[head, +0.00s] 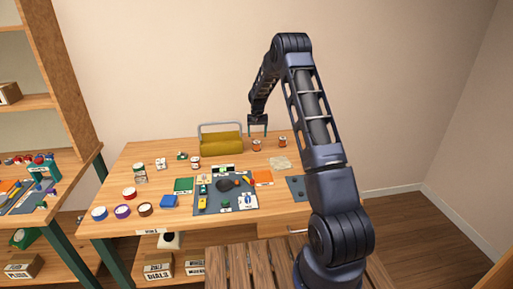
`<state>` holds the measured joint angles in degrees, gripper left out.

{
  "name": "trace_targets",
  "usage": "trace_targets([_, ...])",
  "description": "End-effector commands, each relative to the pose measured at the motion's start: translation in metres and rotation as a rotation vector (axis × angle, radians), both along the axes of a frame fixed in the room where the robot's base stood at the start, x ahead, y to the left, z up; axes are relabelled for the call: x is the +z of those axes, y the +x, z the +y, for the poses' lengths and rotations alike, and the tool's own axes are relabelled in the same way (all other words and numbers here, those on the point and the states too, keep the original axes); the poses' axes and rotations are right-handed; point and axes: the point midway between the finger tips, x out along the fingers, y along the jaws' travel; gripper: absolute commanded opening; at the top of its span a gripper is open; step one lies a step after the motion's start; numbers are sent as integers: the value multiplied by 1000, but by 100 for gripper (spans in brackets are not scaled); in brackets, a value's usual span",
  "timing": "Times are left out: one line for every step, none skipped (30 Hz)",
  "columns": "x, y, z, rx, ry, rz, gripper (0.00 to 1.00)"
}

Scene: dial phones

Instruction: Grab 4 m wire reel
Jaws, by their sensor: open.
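My gripper (258,134) is open and empty, pointing down over the back of the workbench. A small orange-brown spool-like item with a pale label (256,145) stands just below its fingers; I cannot tell how large the gap is. A similar item (282,141) stands to its right, and another reddish one (195,162) stands left of centre. Round reel-like items in blue (99,213), purple (122,211), brown (145,209) and red (129,193) sit at the front left. No label is legible, so I cannot tell which is the 4 m wire reel.
The wooden workbench (150,158) carries a yellow toolbox (221,144) left of my gripper. A shelf unit (72,75) stands at left.

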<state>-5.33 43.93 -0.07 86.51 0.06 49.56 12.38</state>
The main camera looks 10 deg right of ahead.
Motion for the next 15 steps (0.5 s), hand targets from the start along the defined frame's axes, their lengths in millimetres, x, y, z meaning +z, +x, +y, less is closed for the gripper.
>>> trace_targets([-9,0,0,0,-1,2,72])
trace_targets([-13,0,0,0,0,2,72])
trace_targets([-18,0,0,0,0,2,72])
trace_targets([-21,0,0,0,0,1,72])
trace_targets([-23,0,0,0,0,1,72])
trace_targets([-25,0,0,0,0,1,72])
trace_targets([-26,0,0,0,0,1,72])
trace_targets([-27,0,0,0,0,1,72])
trace_targets([-29,-1,1,0,0,1,72])
trace_targets([-31,-1,1,0,0,1,72])
trace_targets([-34,-1,2,0,0,1,72])
trace_targets([-38,-2,2,0,0,1,72])
trace_targets([-42,-2,3,0,0,2,72])
trace_targets([-46,-2,4,0,0,2,72])
trace_targets([-52,-3,5,0,-1,3,72])
